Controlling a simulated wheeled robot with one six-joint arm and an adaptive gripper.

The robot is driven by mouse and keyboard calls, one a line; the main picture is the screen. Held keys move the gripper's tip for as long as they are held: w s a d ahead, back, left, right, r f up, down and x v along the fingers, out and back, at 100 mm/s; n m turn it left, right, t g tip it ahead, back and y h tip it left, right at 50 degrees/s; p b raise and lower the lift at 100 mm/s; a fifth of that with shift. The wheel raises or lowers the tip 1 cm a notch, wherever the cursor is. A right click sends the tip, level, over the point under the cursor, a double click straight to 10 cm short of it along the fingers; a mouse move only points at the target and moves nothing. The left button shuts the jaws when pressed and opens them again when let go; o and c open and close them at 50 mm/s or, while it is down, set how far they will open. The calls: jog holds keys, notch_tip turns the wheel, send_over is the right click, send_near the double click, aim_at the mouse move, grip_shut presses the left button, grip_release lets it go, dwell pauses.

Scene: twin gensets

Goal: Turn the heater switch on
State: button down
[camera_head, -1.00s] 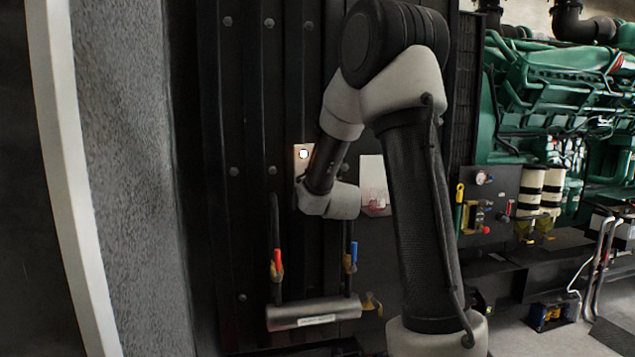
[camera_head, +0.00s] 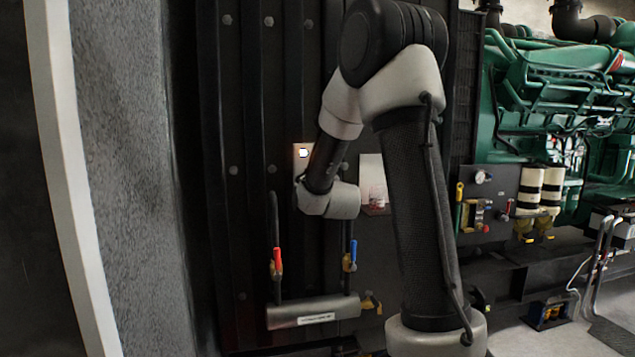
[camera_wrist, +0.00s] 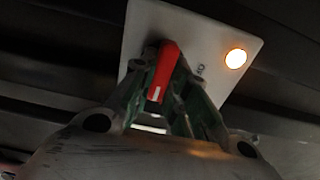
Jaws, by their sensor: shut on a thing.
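The heater switch is a red knob (camera_wrist: 166,66) with a white mark at its lower end, on a pale plate (camera_wrist: 146,28) in the wrist view. A round lamp (camera_wrist: 236,59) on the plate glows warm orange-white. My gripper (camera_wrist: 163,88) is shut on the red knob, one finger on each side. In the wrist view the knob stands slightly tilted. In the head view the plate (camera_head: 299,165) and its bright lamp (camera_head: 303,153) show beside my wrist. My arm hides the knob and the fingers there.
A grey cylinder (camera_head: 300,314) with a red-handled valve (camera_head: 277,257) and a blue-handled valve (camera_head: 353,252) sits below my wrist. A white label sheet (camera_head: 371,172) is right of it. A green engine (camera_head: 560,80) stands at the right, a grey wall (camera_head: 125,150) at the left.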

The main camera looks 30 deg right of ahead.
jog(key=c, duration=1.4)
grip_release()
jog(key=v, duration=1.2)
